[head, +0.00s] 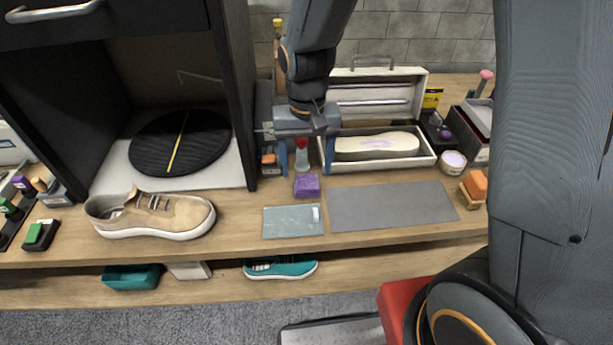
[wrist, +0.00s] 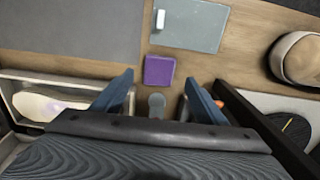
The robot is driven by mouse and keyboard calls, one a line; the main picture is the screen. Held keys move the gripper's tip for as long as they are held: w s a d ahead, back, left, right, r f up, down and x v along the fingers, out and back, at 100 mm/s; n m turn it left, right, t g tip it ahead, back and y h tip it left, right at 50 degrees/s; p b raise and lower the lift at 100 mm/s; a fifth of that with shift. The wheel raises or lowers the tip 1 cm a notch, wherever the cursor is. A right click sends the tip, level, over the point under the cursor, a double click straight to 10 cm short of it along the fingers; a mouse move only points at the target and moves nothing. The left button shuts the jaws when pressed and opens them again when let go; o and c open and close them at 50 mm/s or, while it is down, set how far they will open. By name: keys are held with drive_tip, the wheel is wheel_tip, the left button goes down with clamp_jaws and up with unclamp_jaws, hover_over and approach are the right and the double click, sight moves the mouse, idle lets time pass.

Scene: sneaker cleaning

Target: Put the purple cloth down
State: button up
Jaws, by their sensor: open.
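The purple cloth (head: 307,186) is a small folded square lying on the wooden workbench, just behind the pale glass-like plate. It also shows in the wrist view (wrist: 159,71), flat on the wood and beyond my fingertips. My gripper (head: 305,172) is open and empty, pointing down above and slightly behind the cloth. In the wrist view its two blue fingers (wrist: 158,82) stand apart on either side of the cloth's line, and the cloth is clear of both.
A grey mat (head: 390,206) and a pale plate (head: 293,221) lie in front. A clear red-topped bottle (head: 302,156) stands close behind my fingers. An open box with an insole (head: 376,147) is right. A tan sneaker (head: 150,215) stands left, before a cabinet with a black turntable (head: 180,142).

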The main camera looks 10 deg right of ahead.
sight(307, 182)
wheel_tip(307, 182, up, 6)
drive_tip(key=s+d+f, duration=0.1)
drive_tip(key=s+d, duration=0.2)
drive_tip(key=d, duration=0.3)
drive_tip(key=s+d+f+t, duration=0.1)
drive_tip(key=s+d, duration=0.3)
drive_tip(key=d, duration=0.2)
drive_tip(key=shift+s+d+b, duration=0.2)
drive_tip(key=shift+d+b, duration=0.2)
drive_tip(key=shift+b, duration=0.05)
idle(0.3)
